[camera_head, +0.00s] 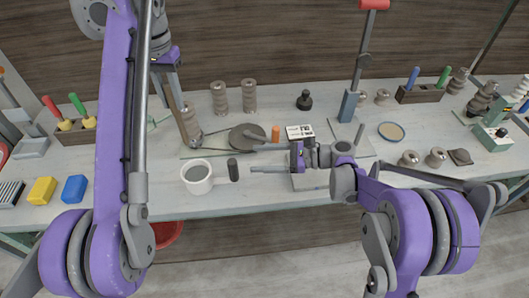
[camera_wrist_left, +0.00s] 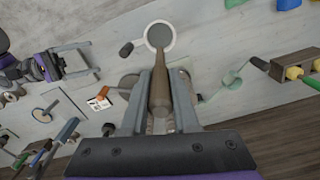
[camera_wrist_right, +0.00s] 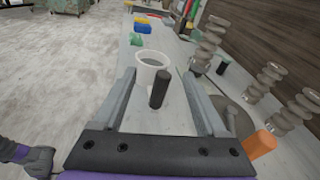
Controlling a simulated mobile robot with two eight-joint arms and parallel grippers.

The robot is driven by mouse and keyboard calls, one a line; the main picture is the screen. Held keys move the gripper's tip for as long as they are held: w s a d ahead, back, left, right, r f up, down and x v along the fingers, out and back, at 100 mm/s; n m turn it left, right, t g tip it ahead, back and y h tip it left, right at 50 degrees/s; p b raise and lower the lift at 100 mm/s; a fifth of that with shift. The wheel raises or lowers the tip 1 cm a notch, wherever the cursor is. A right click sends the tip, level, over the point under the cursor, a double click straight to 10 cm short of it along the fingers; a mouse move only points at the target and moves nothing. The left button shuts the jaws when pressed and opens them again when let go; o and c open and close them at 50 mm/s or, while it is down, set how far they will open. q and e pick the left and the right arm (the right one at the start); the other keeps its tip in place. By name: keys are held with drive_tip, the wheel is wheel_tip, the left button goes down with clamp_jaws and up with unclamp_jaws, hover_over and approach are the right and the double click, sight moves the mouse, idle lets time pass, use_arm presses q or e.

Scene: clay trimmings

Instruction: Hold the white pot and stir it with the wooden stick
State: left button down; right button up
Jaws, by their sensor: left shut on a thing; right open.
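The white pot (camera_head: 196,180) stands upright on the table with its dark handle (camera_head: 233,169) pointing right. It also shows in the right wrist view (camera_wrist_right: 141,74). My right gripper (camera_head: 256,165) is open at table height, pointing at the handle. In the right wrist view the handle (camera_wrist_right: 159,90) stands between the open fingers, with gaps on both sides. My left gripper (camera_wrist_left: 162,78) is shut on the wooden stick (camera_wrist_left: 160,98), above the table behind the pot. The stick points toward the pot in the left wrist view; I cannot tell its tip's height.
A dark round wheel (camera_head: 249,137) and an orange piece (camera_head: 276,133) lie near my right gripper. Ribbed stacks (camera_head: 219,98) stand behind. Yellow (camera_head: 42,190) and blue (camera_head: 74,188) blocks sit at the left. The table's front edge runs close to the pot.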

drive_tip(key=shift+m+y, duration=0.7)
drive_tip(key=shift+y, duration=0.2)
drive_tip(key=f, duration=0.2)
drive_tip(key=w+f, duration=0.1)
drive_tip(key=f, duration=0.2)
drive_tip(key=d+f, duration=0.1)
drive_tip(key=f, duration=0.1)
drive_tip(key=shift+w+f, duration=0.3)
drive_tip(key=shift+w, duration=0.05)
drive_tip(key=a, duration=0.5)
drive_tip(key=w+a, duration=0.1)
drive_tip(key=a, duration=0.1)
drive_tip(key=shift+w+a+f, duration=0.1)
drive_tip(key=shift+a, duration=0.2)
clamp_jaws()
